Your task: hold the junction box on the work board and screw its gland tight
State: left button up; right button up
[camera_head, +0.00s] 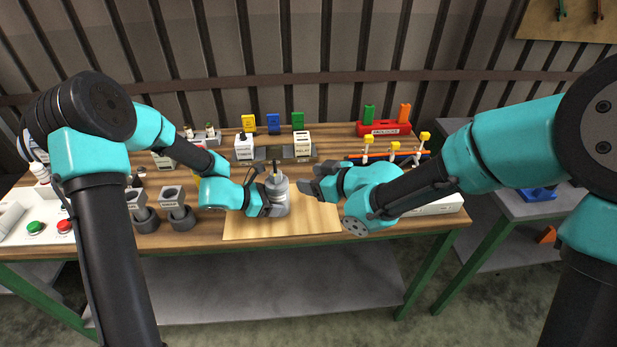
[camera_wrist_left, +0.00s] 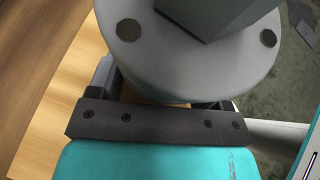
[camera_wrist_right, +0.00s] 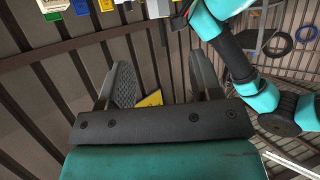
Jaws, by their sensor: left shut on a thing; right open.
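The junction box (camera_head: 280,201) is a grey round body on the light wooden work board (camera_head: 245,228). A narrower grey part with a thin dark stem (camera_head: 276,170) stands up from its top; I take this to be the gland. My left gripper (camera_head: 270,199) is shut on the box from its left side. In the left wrist view the box (camera_wrist_left: 140,65) fills the space between the fingers, with bolt heads on its rim. My right gripper (camera_head: 314,185) is open and empty, just right of the box and apart from it; its two fingers (camera_wrist_right: 160,88) show spread in the right wrist view.
A white relay box (camera_head: 303,147) and another white box (camera_head: 243,148) stand behind. Grey holders (camera_head: 176,212) and a panel with green and red buttons (camera_head: 36,228) are at left. A red bin (camera_head: 383,129) and yellow-topped parts (camera_head: 395,147) are at back right.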

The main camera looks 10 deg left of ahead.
jog(key=shift+f, duration=0.15)
jog(key=t+y, duration=0.2)
jog(key=y, duration=0.2)
send_near(281, 176)
jog(key=shift+d, duration=0.95)
jog(key=shift+s, duration=0.5)
jog(key=x, duration=1.2)
jog(key=shift+a, duration=0.1)
jog(key=shift+c, duration=0.4)
